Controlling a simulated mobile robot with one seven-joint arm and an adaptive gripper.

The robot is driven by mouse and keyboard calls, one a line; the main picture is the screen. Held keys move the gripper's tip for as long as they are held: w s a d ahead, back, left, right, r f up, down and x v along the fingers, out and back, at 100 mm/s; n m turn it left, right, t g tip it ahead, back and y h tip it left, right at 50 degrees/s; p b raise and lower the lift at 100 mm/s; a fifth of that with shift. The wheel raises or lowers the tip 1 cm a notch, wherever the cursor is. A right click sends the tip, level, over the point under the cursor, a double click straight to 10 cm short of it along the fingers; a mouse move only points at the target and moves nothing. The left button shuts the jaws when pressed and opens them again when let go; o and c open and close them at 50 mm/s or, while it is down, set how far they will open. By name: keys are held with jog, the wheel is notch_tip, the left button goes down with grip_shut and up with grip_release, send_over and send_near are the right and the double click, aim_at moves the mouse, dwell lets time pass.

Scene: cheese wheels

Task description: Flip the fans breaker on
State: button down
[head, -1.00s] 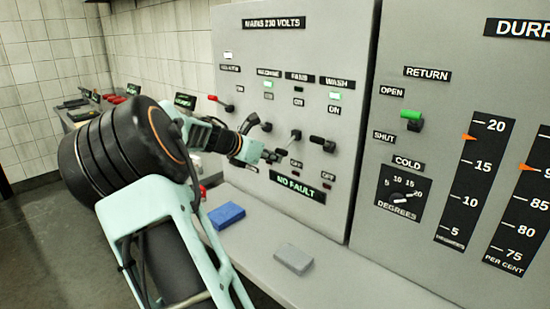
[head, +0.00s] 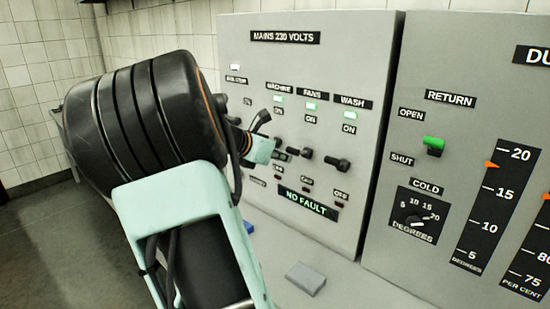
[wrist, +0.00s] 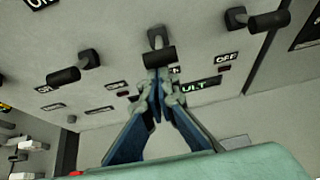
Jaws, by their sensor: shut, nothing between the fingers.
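The grey breaker panel (head: 230,55) headed MAINS 230 VOLTS fills the middle of the head view. Its FANS label (head: 312,94) has a lit green lamp (head: 311,106) and an ON plate below it. The fans breaker lever (head: 306,153) is black and sticks out from the panel; it is also the middle lever (wrist: 158,56) in the wrist view. My gripper (head: 285,156) is shut and empty. In the wrist view its fingertips (wrist: 157,78) are just below the handle of this lever; I cannot tell whether they touch.
The machine lever (wrist: 75,72) is left of my fingers and the wash lever (wrist: 262,20) right. MACHINE (head: 278,99) and WASH (head: 350,115) lamps are green. NO FAULT (head: 308,202) shows below. A grey block (head: 305,278) lies on the ledge.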

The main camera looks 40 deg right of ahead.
jog(key=shift+s+a+r+p, duration=0.1)
jog(key=shift+s+r+p, duration=0.2)
jog(key=shift+r+p, duration=0.5)
jog(key=shift+f, duration=0.1)
